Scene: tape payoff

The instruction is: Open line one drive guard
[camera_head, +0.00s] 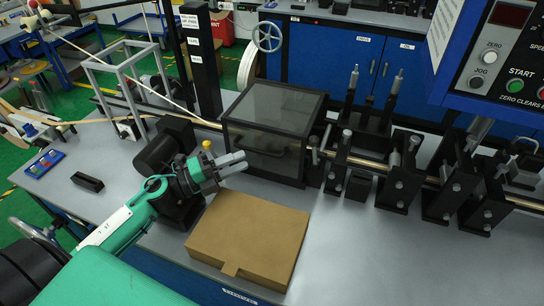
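The drive guard (270,112) is a box with a black frame and dark see-through panels on the grey bench. Its lid looks closed. My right gripper is out of view.
A flat brown cardboard box (250,238) lies in front of the guard. Black roller stands (400,170) and a long rod are right of it. A control panel (500,60) hangs at upper right. The bench (400,260) is clear at front right.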

